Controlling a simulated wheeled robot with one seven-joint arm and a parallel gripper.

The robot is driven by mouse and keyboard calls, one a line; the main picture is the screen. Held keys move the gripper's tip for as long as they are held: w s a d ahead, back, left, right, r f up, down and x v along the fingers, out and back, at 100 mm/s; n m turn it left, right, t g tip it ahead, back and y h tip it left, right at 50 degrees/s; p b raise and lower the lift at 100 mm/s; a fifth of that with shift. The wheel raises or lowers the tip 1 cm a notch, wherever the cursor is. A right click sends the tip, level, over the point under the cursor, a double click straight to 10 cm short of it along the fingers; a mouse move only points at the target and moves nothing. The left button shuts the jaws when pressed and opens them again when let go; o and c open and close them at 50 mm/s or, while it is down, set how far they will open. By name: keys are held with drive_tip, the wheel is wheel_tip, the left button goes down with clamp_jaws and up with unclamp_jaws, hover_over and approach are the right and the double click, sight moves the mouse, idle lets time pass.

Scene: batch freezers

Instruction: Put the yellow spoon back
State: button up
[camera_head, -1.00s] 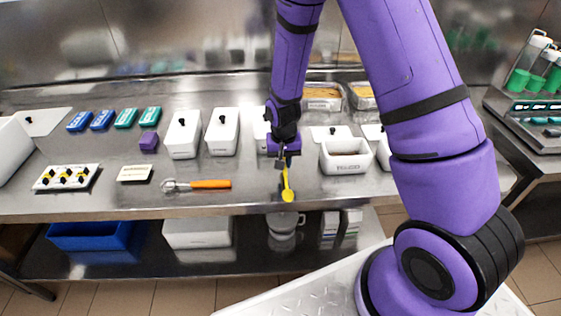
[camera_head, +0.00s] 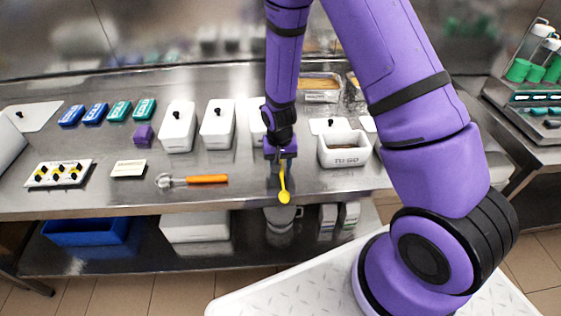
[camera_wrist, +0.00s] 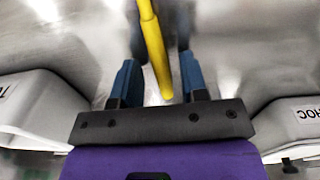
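The yellow spoon (camera_head: 284,190) hangs from my gripper (camera_head: 281,160), bowl end down, near the front edge of the steel counter. In the wrist view its yellow handle (camera_wrist: 154,45) runs between the two blue fingers of my gripper (camera_wrist: 158,50). The handle stays sharp there while the counter behind it is blurred. The exact contact of the fingers on the handle is not clear. The gripper is just left of a white open box (camera_head: 343,160) with dark contents and lettering on its front.
White lidded bins (camera_head: 217,125) stand behind and left of my gripper, one partly hidden by my arm. An orange-handled whisk (camera_head: 207,179) lies to the left on the counter. A label card (camera_head: 128,169) and a tray with yellow-and-black items (camera_head: 58,174) are farther left.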

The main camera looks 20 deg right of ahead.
wheel_tip(320, 180, up, 24)
drive_tip(key=s+d+t, duration=0.1)
drive_tip(key=s+d, duration=0.1)
drive_tip(key=s, duration=0.1)
drive_tip(key=s+d+r+n+t, duration=0.1)
drive_tip(key=s+d+r+t, duration=0.1)
drive_tip(key=s+r, duration=0.7)
drive_tip(key=s+d+r+n+t, duration=0.2)
drive_tip(key=s+r, duration=0.7)
drive_tip(key=s, duration=0.3)
drive_tip(key=shift+s+r+n, duration=0.15)
drive_tip(key=shift+r+n, duration=0.15)
drive_tip(key=shift+r, duration=0.1)
